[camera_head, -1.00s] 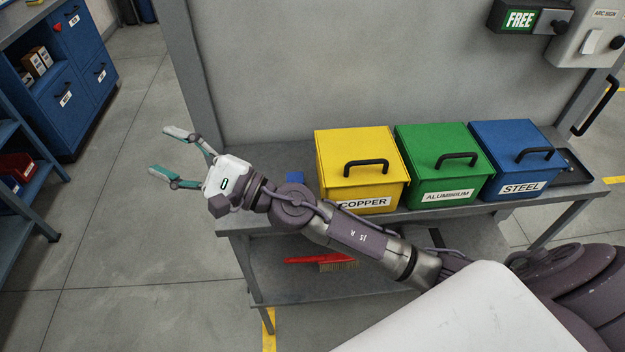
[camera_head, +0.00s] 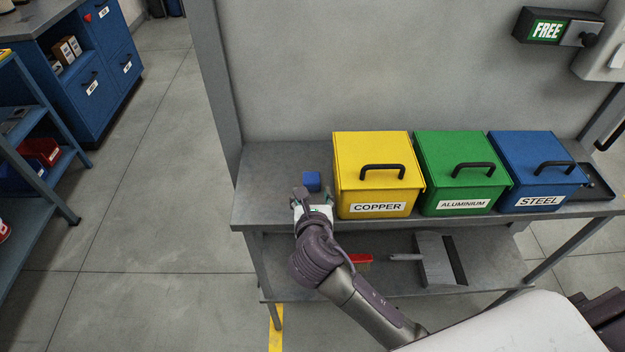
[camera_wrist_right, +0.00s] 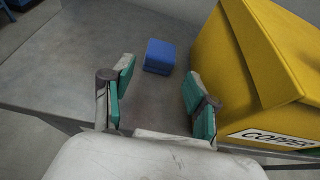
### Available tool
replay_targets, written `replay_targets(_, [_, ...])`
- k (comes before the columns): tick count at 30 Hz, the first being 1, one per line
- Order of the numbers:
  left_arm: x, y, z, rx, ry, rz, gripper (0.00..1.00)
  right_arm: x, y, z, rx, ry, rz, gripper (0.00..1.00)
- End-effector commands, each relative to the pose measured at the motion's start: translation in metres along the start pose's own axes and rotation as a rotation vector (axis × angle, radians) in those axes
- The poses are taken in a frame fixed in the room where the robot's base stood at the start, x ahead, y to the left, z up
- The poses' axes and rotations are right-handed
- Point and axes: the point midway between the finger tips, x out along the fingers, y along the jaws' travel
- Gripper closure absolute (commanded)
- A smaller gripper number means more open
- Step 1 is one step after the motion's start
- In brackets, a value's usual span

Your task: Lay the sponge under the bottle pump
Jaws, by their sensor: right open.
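A small blue block (camera_head: 312,182), which may be the sponge, lies on the grey bench left of the yellow bin. It also shows in the right wrist view (camera_wrist_right: 160,56), just beyond and between the fingertips. My right gripper (camera_head: 308,198) is over the bench's front left part, on the near side of the block. In the wrist view the right gripper (camera_wrist_right: 158,88) is open and empty, its teal-padded fingers apart and not touching the block. No bottle pump is in view. My left gripper is not in view.
Yellow COPPER (camera_head: 376,175), green ALUMINIUM (camera_head: 462,172) and blue STEEL (camera_head: 538,172) bins stand in a row to the right. The bench (camera_head: 265,185) is bare at its left end. A dustpan (camera_head: 436,260) and red brush (camera_head: 359,259) lie on the lower shelf.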

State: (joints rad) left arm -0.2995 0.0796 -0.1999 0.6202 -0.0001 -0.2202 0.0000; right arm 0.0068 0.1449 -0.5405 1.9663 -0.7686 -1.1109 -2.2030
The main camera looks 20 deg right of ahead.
Motion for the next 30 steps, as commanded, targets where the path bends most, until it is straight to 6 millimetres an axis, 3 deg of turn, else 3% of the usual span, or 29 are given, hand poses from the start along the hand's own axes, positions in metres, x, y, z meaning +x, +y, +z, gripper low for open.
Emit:
replay_targets(3, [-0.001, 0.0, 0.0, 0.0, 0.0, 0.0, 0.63, 0.016, 0.0, 0.001, 0.0, -0.001, -0.001, 0.42])
replay_targets(10, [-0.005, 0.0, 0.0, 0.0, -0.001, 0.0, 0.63, 0.033, -0.001, 0.003, 0.0, -0.001, -0.001, 0.42])
replay_targets(18, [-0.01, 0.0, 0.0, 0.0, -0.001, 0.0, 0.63, 0.07, -0.001, 0.005, 0.0, -0.001, 0.0, 0.42])
replay_targets(26, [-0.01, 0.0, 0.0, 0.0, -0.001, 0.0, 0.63, 0.075, -0.001, 0.004, 0.0, -0.002, 0.002, 0.42])
replay_targets(30, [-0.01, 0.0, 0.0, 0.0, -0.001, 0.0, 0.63, 0.075, -0.001, 0.004, 0.0, -0.002, 0.002, 0.6])
